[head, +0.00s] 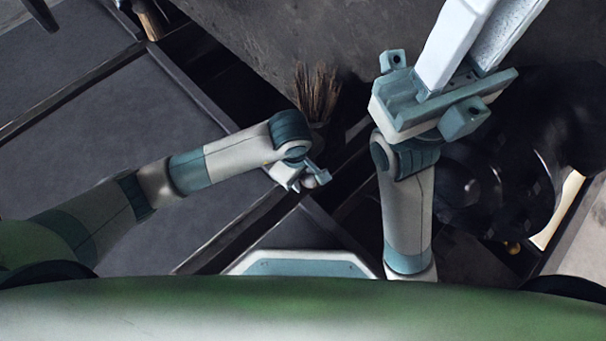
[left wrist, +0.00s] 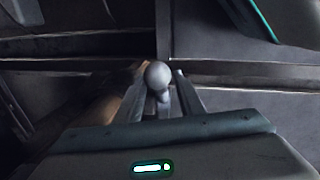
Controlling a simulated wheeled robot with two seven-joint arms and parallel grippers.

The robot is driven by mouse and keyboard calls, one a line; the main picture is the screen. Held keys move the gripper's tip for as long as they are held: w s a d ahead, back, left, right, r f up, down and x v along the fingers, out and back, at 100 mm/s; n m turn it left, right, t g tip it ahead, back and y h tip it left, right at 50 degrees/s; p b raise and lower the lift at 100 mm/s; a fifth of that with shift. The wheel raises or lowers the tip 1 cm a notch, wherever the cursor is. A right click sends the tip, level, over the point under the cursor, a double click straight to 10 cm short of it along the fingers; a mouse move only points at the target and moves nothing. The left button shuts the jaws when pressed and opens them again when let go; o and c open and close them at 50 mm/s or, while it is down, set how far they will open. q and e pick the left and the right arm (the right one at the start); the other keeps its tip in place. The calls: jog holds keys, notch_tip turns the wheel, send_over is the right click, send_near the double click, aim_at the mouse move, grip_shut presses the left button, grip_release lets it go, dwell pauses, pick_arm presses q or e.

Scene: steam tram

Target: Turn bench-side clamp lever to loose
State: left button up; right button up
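The clamp lever shows as a grey ball knob on a short stem in the left wrist view (left wrist: 158,76); in the head view the knob (head: 322,177) is small and partly hidden by my left gripper (head: 307,181). In the left wrist view my left gripper (left wrist: 163,92) has its fingers apart, one on each side of the knob, with a thin gap at the right finger. Contact at the left finger is unclear. My right gripper (head: 485,38) is raised at the upper right, its fingers close together and their tips cut off by the picture's top edge.
A bundle of brown bristles or twigs (head: 316,92) stands just beyond my left gripper. Dark flat panels (head: 90,130) with rails between them fill the left. A glossy black rounded mass (head: 510,165) lies at the right. Grey floor (head: 290,35) is bare at the top.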

pick_arm(q)
grip_shut()
jog(key=shift+w+a+r+g+h, duration=0.3)
jog(key=shift+w+r+g+h, duration=0.1)
jog(key=shift+g+h, duration=0.3)
jog(key=shift+r+g+h, duration=0.25)
jog(key=shift+g+h, duration=0.05)
